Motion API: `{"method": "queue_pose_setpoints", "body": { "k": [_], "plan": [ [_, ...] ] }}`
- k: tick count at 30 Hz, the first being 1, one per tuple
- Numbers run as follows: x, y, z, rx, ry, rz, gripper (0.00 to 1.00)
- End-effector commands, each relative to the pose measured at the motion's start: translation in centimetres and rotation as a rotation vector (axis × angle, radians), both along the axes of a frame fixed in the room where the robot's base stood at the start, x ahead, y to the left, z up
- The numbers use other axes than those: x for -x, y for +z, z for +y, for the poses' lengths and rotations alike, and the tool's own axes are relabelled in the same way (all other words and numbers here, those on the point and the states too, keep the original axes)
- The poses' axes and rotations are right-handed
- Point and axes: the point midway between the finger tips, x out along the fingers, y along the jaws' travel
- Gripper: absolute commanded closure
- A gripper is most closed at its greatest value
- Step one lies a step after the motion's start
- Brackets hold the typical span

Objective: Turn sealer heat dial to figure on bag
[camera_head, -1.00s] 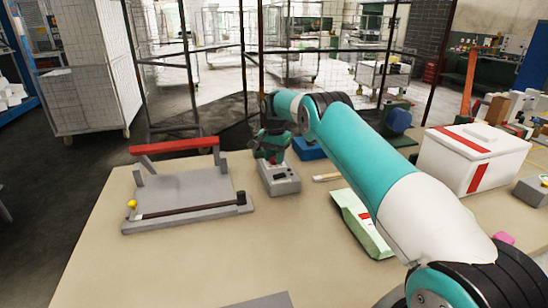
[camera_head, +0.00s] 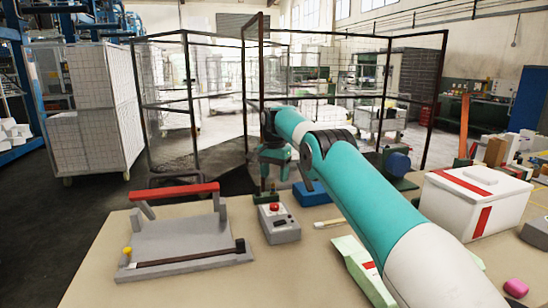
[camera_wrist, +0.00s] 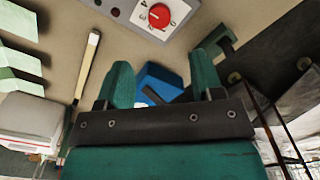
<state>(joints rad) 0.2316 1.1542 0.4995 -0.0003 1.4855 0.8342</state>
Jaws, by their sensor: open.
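The heat dial is a red knob (camera_head: 275,207) on top of a small grey control box (camera_head: 281,228). The sealer (camera_head: 185,240), with a raised red-topped arm, stands left of the box. A pale green bag-like packet (camera_head: 352,256) lies to the right, partly behind my arm; no figure is legible on it. My gripper (camera_head: 268,187) is open and empty, above and behind the box, apart from the knob. Its two green fingers (camera_wrist: 162,80) show in the wrist view.
A blue block (camera_head: 313,193) lies just behind the box. A pale stick (camera_head: 331,222) lies to its right. A white box with red stripes (camera_head: 474,200) stands at the right, with a pink item (camera_head: 515,288) in front. The table front is clear.

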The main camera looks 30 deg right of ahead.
Motion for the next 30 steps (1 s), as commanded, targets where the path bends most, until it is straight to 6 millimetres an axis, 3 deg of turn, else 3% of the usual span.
{"method": "queue_pose_setpoints", "body": {
  "k": [3,9,30],
  "plan": [
    [-0.1,3.3,0.0,0.0,0.0,-0.002,0.39],
    [0.0,6.2,0.0,0.0,0.0,0.0,0.39],
    [0.0,6.7,0.1,0.0,0.003,0.0,0.39]
  ]
}}
